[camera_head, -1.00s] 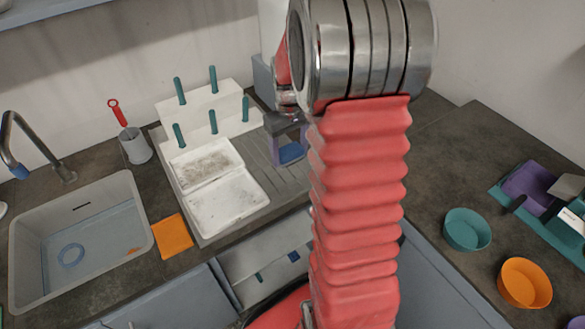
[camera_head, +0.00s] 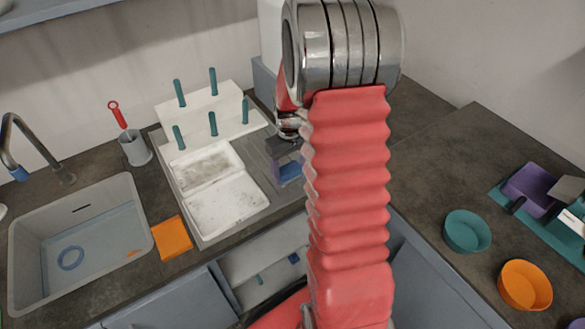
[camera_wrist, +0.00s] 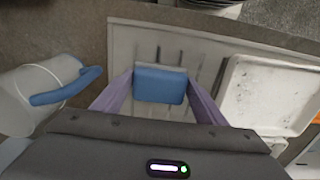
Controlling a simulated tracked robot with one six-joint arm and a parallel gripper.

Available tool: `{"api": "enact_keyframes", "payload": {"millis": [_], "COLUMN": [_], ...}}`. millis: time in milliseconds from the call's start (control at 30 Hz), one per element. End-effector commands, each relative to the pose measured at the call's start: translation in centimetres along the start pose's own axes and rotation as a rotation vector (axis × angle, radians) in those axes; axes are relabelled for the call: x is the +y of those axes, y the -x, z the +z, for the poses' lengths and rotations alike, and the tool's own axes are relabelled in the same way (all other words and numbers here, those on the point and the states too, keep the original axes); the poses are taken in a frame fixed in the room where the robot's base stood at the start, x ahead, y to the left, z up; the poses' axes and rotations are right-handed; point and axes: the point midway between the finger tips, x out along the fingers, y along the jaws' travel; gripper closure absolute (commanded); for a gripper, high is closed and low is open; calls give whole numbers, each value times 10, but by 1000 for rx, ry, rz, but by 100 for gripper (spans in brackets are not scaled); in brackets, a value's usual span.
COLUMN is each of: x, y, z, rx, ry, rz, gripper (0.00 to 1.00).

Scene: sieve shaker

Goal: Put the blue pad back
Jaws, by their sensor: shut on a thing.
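The blue pad (camera_wrist: 160,84) is a small block between the two purple fingers of my gripper (camera_wrist: 160,90) in the wrist view. My gripper is shut on it from both sides. Behind it lies the grooved drainboard (camera_wrist: 203,52); I cannot tell whether the pad touches it. My arm hides part of the area to the right.
White trays (camera_head: 228,205) and a white rack with teal pegs (camera_head: 205,112) stand left of my gripper. Further left are an orange cloth (camera_head: 171,238) and the sink (camera_head: 25,255). A white jug with a blue handle (camera_wrist: 65,88) is close on the wrist view's left.

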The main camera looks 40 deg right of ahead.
Motion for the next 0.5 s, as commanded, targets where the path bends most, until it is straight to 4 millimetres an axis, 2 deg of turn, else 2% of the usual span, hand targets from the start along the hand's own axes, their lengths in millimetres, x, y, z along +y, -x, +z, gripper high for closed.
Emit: {"api": "enact_keyframes", "payload": {"millis": [333,367,500], "x": [0,0,0], "y": [-2,-2,-2], "z": [0,0,0], "rx": [1,1,1], "ry": [0,0,-1], "rz": [0,1,1], "gripper": [55,32,22]}}
